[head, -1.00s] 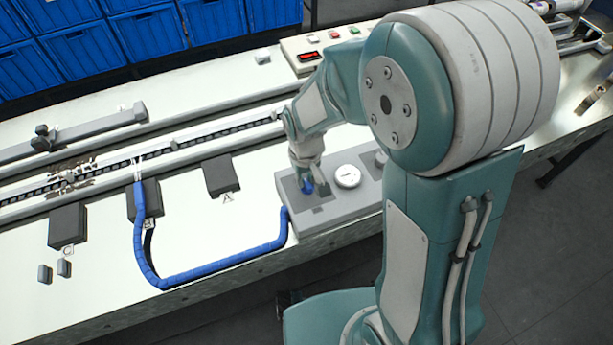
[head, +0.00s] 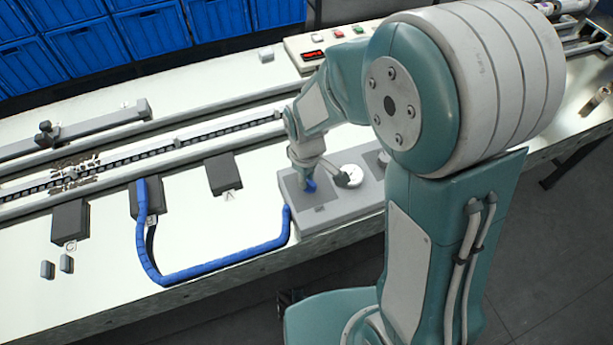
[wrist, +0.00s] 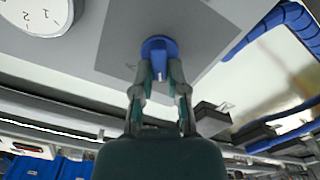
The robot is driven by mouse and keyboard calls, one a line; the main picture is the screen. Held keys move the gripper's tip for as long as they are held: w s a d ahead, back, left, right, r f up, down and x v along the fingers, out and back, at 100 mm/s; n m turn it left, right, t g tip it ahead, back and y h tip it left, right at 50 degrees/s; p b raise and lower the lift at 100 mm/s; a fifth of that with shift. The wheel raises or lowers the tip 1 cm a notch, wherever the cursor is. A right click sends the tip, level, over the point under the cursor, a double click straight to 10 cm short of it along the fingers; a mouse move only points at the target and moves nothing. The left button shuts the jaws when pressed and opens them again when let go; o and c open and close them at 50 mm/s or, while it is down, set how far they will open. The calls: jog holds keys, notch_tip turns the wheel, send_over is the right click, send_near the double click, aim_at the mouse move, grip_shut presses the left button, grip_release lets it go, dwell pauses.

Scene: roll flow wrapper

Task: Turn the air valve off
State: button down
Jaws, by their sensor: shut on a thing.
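The air valve is a blue knob (wrist: 158,47) on a dark grey square plate (wrist: 200,25) in the wrist view. In the head view the blue knob (head: 309,185) shows on the grey box at the table's front edge, partly covered by my gripper (head: 308,172). In the wrist view my gripper (wrist: 159,75) has its two fingers closed on either side of the knob's blue grip. A round white gauge (head: 348,175) sits on the same box, right of the knob. The gauge also shows at the top left of the wrist view (wrist: 35,12).
A blue hose (head: 215,267) runs from the box (head: 335,212) along the table front to a black block (head: 147,198). Other dark blocks (head: 223,174) stand before the conveyor rail (head: 190,143). A panel with buttons (head: 313,55) is at the back. Blue bins (head: 90,50) stand behind.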

jog(key=shift+w+r, duration=0.1)
jog(key=shift+w, duration=0.05)
jog(key=c, duration=0.7)
grip_release()
jog(key=shift+a, duration=0.1)
jog(key=shift+o, duration=0.2)
notch_tip(320, 180, up, 12)
jog(key=s+d+r+m+t, duration=0.5)
jog(key=s+d+r+m, duration=0.4)
jog(key=s+d, duration=0.2)
jog(key=shift+s+d+r+t, duration=0.2)
jog(key=shift+s+d+t, duration=0.1)
jog(key=shift+s, duration=0.95)
